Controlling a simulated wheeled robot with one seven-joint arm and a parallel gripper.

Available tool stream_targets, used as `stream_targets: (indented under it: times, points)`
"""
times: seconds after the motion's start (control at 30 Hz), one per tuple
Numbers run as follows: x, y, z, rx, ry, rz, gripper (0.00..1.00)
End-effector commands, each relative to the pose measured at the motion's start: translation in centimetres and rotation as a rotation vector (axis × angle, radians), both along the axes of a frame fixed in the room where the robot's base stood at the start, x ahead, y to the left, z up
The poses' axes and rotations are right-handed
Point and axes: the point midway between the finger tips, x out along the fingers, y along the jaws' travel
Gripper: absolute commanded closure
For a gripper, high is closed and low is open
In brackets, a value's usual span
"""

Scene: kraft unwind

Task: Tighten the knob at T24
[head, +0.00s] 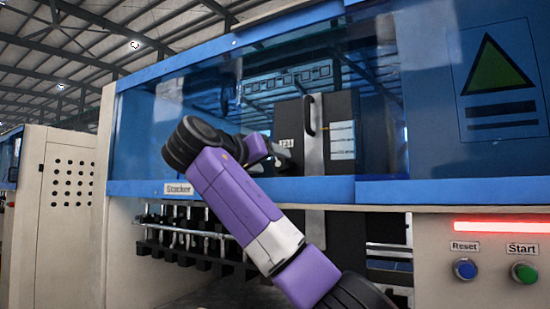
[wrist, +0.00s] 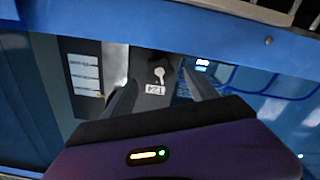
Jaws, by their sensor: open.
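The T24 label (wrist: 156,90) is a small white plate on a dark panel (wrist: 150,62) in the wrist view, where it appears upside down. A small pale knob (wrist: 159,74) with a round end and a short stem sits beside the label. My gripper (wrist: 161,78) is open, with one dark finger on each side of the knob and label. I cannot tell how deep the fingers reach. In the head view the label (head: 286,143) shows just beyond my gripper (head: 280,158), and the knob cannot be made out there.
The dark panel carries a silver handle plate (head: 313,130) and a white list label (head: 342,140). A blue frame with a clear window (head: 190,90) surrounds it. Reset (head: 465,268) and Start (head: 524,272) buttons sit at lower right, under a lit red bar (head: 500,226).

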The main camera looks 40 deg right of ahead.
Motion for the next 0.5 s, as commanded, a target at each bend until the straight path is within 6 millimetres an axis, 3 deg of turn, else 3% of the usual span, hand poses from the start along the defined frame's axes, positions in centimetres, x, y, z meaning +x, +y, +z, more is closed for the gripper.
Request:
stream_targets:
  times: [0.2, 0.5]
  points:
    - [0.9, -2.4, 0.1, -0.001, 0.003, -0.001, 0.33]
    - [1.1, -2.9, -0.1, 0.0, 0.001, 0.002, 0.33]
